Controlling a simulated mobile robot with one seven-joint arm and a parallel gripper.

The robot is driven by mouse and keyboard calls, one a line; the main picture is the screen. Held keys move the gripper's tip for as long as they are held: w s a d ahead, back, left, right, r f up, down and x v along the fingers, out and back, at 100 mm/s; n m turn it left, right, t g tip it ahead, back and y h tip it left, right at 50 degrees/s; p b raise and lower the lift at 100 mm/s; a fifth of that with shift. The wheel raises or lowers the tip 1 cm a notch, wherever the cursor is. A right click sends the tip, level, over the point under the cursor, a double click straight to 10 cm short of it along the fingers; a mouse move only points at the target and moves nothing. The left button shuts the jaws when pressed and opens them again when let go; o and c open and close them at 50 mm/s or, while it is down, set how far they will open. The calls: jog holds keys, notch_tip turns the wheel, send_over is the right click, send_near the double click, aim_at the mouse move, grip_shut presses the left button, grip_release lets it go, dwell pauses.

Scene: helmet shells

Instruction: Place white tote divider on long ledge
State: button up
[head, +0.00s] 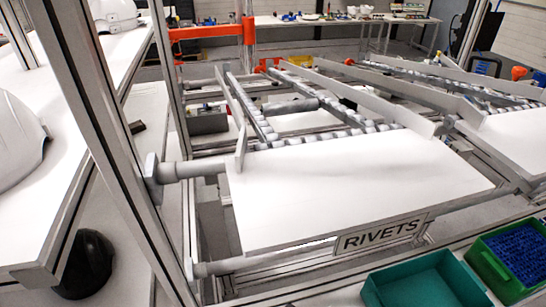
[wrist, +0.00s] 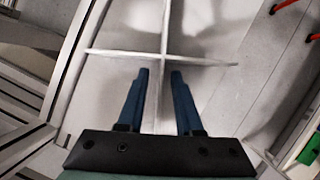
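The white tote divider (wrist: 164,45) shows in the wrist view as thin upright panels crossing at right angles, over a pale surface. My gripper (wrist: 160,73) has two blue fingers pointing toward the crossing. One panel of the divider runs down between the fingers, with a visible gap on both sides, so the gripper looks open around it and not closed on it. I cannot make out the divider or gripper in the head view. A long white bench surface (head: 130,50) runs along the left of the head view; I cannot tell whether it is the long ledge.
A sloped roller rack has a white panel (head: 350,185) with a RIVETS label (head: 381,235). Green bins (head: 425,280) stand at lower right, one with blue parts. White helmet shells (head: 18,140) sit on the left bench. A metal post (head: 95,110) stands between bench and rack.

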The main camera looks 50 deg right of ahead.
jog(key=v, duration=1.1)
jog(key=shift+r, duration=0.1)
